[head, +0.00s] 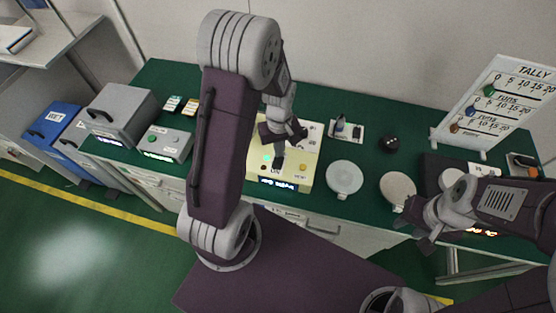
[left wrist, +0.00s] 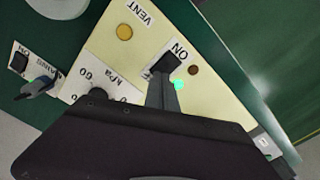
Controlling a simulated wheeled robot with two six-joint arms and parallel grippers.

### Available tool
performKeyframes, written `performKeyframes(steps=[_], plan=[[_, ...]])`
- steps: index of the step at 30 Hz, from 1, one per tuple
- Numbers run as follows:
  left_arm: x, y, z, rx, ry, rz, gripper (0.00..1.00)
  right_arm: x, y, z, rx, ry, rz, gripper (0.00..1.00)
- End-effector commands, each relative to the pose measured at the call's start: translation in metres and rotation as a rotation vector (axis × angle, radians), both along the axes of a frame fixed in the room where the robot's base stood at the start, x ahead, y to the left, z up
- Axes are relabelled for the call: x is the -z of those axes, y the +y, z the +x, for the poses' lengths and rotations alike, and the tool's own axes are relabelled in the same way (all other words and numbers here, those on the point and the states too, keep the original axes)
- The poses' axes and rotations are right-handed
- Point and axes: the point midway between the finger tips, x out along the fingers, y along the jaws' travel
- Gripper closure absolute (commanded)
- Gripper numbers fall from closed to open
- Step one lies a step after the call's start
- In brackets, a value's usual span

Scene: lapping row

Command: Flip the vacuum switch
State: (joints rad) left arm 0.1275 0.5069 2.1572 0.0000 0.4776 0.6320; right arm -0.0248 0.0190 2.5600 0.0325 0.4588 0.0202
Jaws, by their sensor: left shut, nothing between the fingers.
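The cream vacuum panel (head: 309,163) sits on the green bench, with a lit display on its front edge. In the left wrist view the panel (left wrist: 215,60) shows an ON label (left wrist: 180,47), a green light (left wrist: 180,85), a small brown lamp (left wrist: 193,70), a yellow VENT button (left wrist: 124,32) and a kPa dial (left wrist: 95,88). My left gripper (head: 279,150) is shut and empty, pointing down at the panel. Its fingertips (left wrist: 164,66) are beside the ON label and hide what is under them; contact cannot be told. My right gripper (head: 418,232) is over the bench's front edge at right.
Two round discs (head: 345,177) (head: 397,187) lie right of the panel. A small switch plate (head: 347,131) and a dark knob-like object (head: 389,143) are behind. A tally board (head: 502,100) stands at right. A grey control box (head: 165,143) and a grey case (head: 119,112) are at left.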

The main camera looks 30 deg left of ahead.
Motion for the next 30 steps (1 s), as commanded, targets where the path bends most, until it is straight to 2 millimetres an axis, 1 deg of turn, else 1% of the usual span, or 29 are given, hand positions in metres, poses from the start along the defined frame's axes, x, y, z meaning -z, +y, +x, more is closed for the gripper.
performKeyframes(steps=[30], plan=[[0.015, 0.0, 0.0, 0.0, 0.0, 0.0, 1.0, 0.011, 0.0, 0.0, 0.0, 0.0, 0.0, 0.64]])
